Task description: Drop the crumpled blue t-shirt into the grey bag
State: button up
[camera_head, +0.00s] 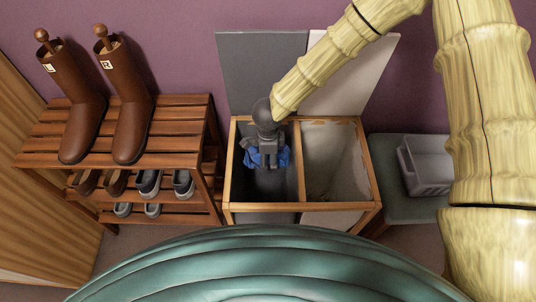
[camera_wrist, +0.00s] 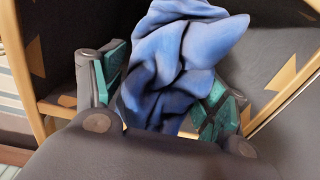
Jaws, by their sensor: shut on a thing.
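The crumpled blue t-shirt (camera_wrist: 175,62) is between the two fingers of my gripper (camera_wrist: 160,105) in the wrist view. My gripper is shut on it. In the head view, my gripper (camera_head: 268,160) points down over the left, grey bag (camera_head: 275,189) of a wooden-framed double hamper. Bits of the blue t-shirt (camera_head: 252,158) show on both sides of the fingers, within the outline of the bag's opening. The grey bag looks dark and empty where I can see in. How far the t-shirt is above or below the rim is hard to tell.
The pale bag (camera_head: 335,150) is right of the grey one, past a wooden divider (camera_head: 300,165). Both lids, grey (camera_head: 255,75) and white (camera_head: 350,85), stand open behind. A shoe rack (camera_head: 190,135) with boots is left; a bench (camera_head: 400,206) with a grey box (camera_head: 428,165) is right.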

jog(key=shift+f+b, duration=0.5)
jog(key=shift+f, duration=0.35)
jog(key=o, duration=1.2)
jog(key=shift+r, duration=0.1)
jog(key=r, duration=1.2)
jog(key=shift+s, duration=0.25)
